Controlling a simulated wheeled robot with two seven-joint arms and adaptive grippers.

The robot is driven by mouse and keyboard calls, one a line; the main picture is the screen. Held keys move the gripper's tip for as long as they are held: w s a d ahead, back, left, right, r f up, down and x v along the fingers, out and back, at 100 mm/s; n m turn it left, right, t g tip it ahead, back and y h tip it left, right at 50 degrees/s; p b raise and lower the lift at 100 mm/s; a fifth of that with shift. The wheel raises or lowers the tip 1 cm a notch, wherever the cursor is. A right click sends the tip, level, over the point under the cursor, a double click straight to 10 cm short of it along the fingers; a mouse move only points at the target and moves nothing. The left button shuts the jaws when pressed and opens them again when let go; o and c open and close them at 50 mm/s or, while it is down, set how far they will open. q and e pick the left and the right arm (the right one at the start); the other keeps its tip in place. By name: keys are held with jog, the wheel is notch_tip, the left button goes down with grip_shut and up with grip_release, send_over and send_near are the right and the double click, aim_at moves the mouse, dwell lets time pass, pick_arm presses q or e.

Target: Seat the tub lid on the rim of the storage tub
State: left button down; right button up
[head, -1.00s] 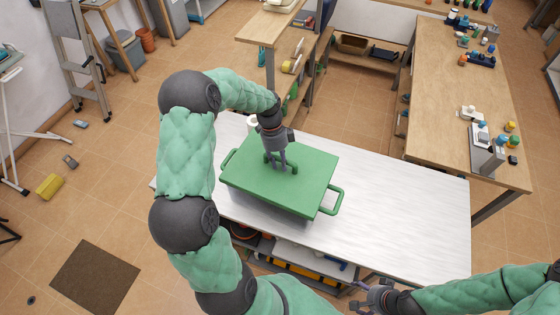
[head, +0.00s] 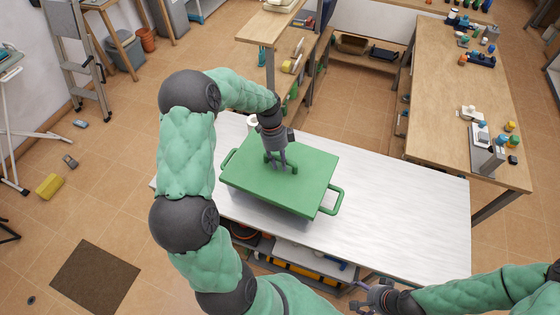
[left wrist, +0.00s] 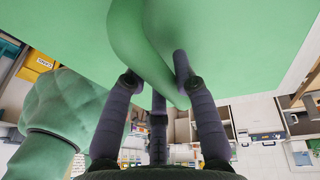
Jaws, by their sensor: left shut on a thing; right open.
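The tub lid (head: 298,192) is a flat green rectangle with a raised grip handle in its middle. My left gripper (head: 281,167) comes down from above and is shut on that handle. In the left wrist view, the fingers (left wrist: 160,85) close around the green handle (left wrist: 145,45). Green loops show at the left and right ends of the lid. The storage tub is almost wholly hidden under the lid, so I cannot tell whether the lid touches its rim all round. My right gripper (head: 362,298) is open and empty by the table's front edge.
The lid is over the left part of a white table (head: 405,215), whose right part is clear. A white roll (head: 252,121) stands behind the lid. Shelves with goods sit under the table. A wooden bench (head: 450,110) with small items is at the back right.

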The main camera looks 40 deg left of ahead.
pick_arm(q)
jog(key=shift+f+b, duration=0.95)
jog(key=shift+f, duration=0.45)
jog(key=c, duration=0.9)
grip_release()
jog(key=v, duration=1.2)
